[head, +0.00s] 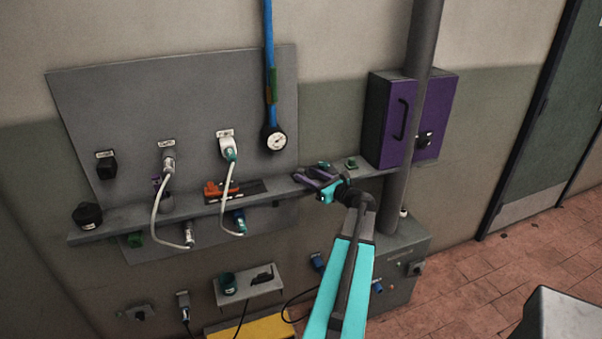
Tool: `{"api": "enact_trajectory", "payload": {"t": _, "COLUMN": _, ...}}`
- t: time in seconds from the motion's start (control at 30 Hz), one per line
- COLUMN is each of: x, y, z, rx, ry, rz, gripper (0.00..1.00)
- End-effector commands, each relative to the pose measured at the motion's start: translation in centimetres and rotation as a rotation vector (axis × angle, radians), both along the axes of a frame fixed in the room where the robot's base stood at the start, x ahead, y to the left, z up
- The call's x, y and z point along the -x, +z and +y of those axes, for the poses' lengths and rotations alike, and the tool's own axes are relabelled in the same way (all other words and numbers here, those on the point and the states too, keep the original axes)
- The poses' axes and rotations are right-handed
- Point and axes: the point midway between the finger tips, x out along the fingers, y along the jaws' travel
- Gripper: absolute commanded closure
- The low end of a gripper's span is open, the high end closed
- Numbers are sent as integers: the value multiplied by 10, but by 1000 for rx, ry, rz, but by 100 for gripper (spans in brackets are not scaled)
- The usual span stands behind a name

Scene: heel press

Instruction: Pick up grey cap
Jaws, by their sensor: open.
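I cannot tell for sure which thing is the grey cap. A small grey round piece (167,202) stands on the wall shelf (130,225), partly hidden behind a white cable. A darker, near-black round piece (88,215) sits at the shelf's left end. My gripper (309,175), with purple and teal parts, is at the right part of the shelf. It is open, far to the right of both round pieces. Whether anything lies between its fingers is too small to tell.
An orange-red piece (220,188) lies on a dark plate on the shelf. White cables (154,215) loop in front of the shelf. A gauge (274,139) hangs on a blue pipe. A grey pipe (408,130) and purple cabinet (391,120) stand right of my gripper.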

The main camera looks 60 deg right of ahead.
Motion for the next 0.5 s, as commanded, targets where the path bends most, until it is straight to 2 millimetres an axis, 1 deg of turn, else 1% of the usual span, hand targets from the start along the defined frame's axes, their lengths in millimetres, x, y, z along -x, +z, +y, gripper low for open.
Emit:
{"api": "enact_trajectory", "payload": {"t": 0.1, "x": -15, "y": 1, "z": -5, "rx": 1, "ry": 2, "rz": 1, "gripper": 56}}
{"api": "enact_trajectory", "payload": {"t": 0.2, "x": -22, "y": 0, "z": -7, "rx": 1, "ry": 1, "rz": 1, "gripper": 56}}
{"api": "enact_trajectory", "payload": {"t": 0.3, "x": -26, "y": -1, "z": -7, "rx": 1, "ry": 1, "rz": 1, "gripper": 56}}
{"api": "enact_trajectory", "payload": {"t": 0.5, "x": -26, "y": -2, "z": -6, "rx": 1, "ry": 1, "rz": 1, "gripper": 56}}
